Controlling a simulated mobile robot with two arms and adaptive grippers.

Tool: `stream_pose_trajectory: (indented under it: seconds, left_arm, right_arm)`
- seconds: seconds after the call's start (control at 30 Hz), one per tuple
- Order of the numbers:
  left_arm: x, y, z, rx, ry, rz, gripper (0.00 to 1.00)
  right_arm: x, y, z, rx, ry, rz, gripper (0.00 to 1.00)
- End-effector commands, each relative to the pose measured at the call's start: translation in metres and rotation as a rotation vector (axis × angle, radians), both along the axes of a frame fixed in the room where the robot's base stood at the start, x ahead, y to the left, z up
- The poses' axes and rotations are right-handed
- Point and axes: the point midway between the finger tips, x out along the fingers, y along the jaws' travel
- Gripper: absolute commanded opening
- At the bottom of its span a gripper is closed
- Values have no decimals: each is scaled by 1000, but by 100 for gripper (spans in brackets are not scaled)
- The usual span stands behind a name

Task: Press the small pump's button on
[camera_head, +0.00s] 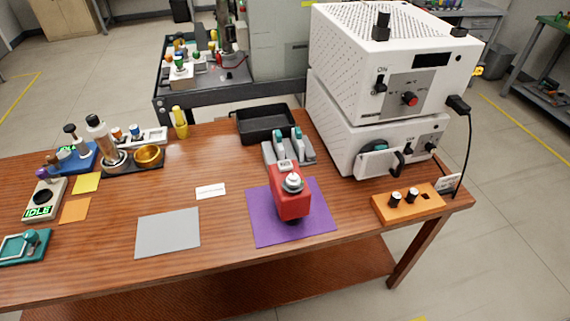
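A small red device (292,206) stands on a purple mat (259,222) near the table's front edge. It has a round silver top and a small white label panel. It may be the small pump, but I cannot tell for sure. Its button is too small to make out. Two stacked white machines (330,120) stand at the table's right end. The upper one has a dark switch under the word ON and a red knob. The lower one also shows an ON label and a knob. Neither of my grippers is in view.
A black tray (265,137) and a grey-teal rack (273,153) lie behind the red device. A grey mat (168,232) lies left of centre. Small instruments, one reading IDLE (42,208), crowd the left end.

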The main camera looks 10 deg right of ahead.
Motion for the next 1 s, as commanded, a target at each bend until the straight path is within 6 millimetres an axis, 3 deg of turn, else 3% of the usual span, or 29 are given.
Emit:
stream_pose_trajectory:
  seconds: [0.03, 0.1, 0.13, 1.0]
  left_arm:
    - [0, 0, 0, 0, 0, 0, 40]
    - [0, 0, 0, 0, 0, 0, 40]
    - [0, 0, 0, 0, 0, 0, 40]
    - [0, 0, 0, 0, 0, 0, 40]
  right_arm:
    - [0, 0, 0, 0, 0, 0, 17]
    - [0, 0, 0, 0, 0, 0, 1]
    - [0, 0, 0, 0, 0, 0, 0]
    - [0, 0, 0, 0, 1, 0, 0]
